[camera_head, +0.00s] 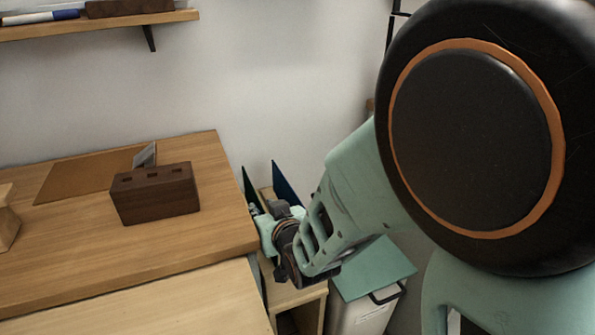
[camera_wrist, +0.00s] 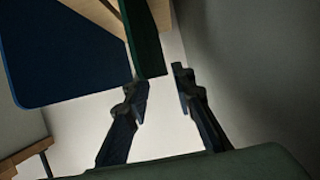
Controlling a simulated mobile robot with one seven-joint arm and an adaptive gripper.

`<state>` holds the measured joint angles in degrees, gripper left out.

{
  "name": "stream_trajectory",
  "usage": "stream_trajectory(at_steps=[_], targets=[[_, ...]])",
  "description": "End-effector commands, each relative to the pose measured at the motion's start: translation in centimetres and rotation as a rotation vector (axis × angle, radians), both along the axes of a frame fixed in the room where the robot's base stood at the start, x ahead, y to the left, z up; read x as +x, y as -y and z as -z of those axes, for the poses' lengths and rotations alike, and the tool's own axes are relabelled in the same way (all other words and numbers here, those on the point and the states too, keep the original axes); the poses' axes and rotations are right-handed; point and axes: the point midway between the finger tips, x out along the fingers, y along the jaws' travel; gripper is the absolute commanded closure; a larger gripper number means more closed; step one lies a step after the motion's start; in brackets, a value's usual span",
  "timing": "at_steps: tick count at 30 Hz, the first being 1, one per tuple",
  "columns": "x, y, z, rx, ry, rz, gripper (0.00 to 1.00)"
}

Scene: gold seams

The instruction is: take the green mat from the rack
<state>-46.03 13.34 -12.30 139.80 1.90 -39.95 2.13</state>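The green mat (camera_head: 249,190) stands upright and thin beside the table's right end, left of a dark blue mat (camera_head: 287,184). In the wrist view the green mat (camera_wrist: 144,38) reaches down to my fingertips, and the blue mat (camera_wrist: 62,55) lies to its left. My gripper (camera_wrist: 161,80) is open, with a clear gap between its fingers. The mat's near end is at this gap, close to the left fingertip; I cannot tell if they touch. In the head view my gripper (camera_head: 262,222) is at the mats, and my arm hides much of the rack.
A wooden table (camera_head: 120,255) with a dark brown block (camera_head: 155,195) and a brown board (camera_head: 85,177) is on the left. A light wooden cabinet (camera_head: 312,300) and a white bin with a green lid (camera_head: 375,268) stand below my arm. A wall is close behind.

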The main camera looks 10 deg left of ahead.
Motion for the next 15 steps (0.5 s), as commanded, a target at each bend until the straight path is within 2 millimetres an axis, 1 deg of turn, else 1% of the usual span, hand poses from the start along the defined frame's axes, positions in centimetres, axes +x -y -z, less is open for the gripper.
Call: stream_trajectory(at_steps=[1, 5, 7, 12, 15], targets=[[0.6, -0.4, -0.1, 0.003, 0.005, 0.0, 0.77], [1.1, -0.7, 0.2, 0.001, 0.004, 0.0, 0.77], [1.7, -1.1, 0.5, 0.002, 0.005, 0.0, 0.77], [4.0, -2.4, 1.7, 0.001, 0.005, 0.0, 0.77], [5.1, -3.1, 2.1, 0.002, 0.006, 0.0, 0.77]])
